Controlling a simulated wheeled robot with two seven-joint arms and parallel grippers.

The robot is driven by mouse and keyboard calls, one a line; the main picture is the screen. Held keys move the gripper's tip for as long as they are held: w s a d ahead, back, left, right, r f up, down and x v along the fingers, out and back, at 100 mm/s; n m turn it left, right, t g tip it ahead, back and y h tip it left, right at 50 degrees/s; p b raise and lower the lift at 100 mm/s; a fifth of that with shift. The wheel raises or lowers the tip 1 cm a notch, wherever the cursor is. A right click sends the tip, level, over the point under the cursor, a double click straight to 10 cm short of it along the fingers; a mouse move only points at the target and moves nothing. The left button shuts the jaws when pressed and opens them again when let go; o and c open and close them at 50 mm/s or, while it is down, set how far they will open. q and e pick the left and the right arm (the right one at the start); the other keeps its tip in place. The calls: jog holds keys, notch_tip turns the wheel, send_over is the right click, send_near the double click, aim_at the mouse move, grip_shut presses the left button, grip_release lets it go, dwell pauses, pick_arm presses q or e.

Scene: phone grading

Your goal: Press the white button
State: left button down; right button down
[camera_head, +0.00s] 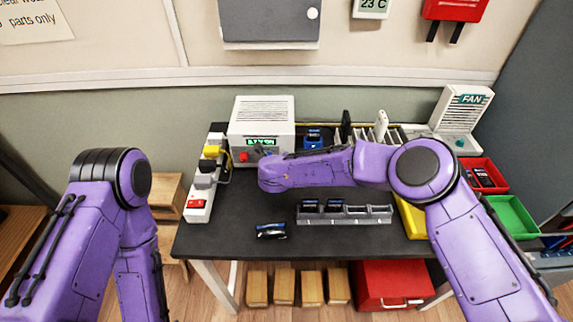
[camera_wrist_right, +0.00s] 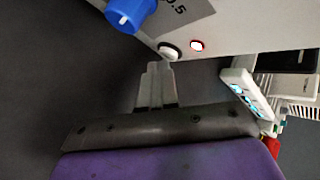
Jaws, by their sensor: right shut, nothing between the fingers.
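The white button (camera_wrist_right: 170,51) is a small round cap on the pale front panel (camera_wrist_right: 235,22) of a box in the right wrist view. My right gripper (camera_wrist_right: 159,66) is shut and empty. Its fingertips are right at the lower edge of the button; I cannot tell whether they touch it. In the head view, the white box (camera_head: 262,111) with a green display stands at the back of the table. My right arm reaches across to its front, and the button cannot be made out there. My left gripper is out of frame.
Beside the button are a red-ringed light (camera_wrist_right: 197,45) and a blue knob (camera_wrist_right: 130,12). A power strip (camera_head: 199,205) lies left of the box. A grey slotted rack (camera_head: 345,215) and a dark small object (camera_head: 271,231) lie in front. A fan unit (camera_head: 461,112) stands right.

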jog(key=shift+w, duration=0.2)
dwell(0.5)
jog(key=shift+s, duration=0.85)
jog(key=shift+s+p, duration=0.1)
jog(key=shift+p, duration=0.2)
jog(key=shift+s, duration=0.3)
jog(key=s+p, duration=0.1)
jog(key=s, duration=0.2)
jog(key=shift+s+r+p, duration=0.1)
jog(key=shift+s+p, duration=0.15)
jog(key=shift+p, duration=0.05)
jog(key=shift+s, duration=0.35)
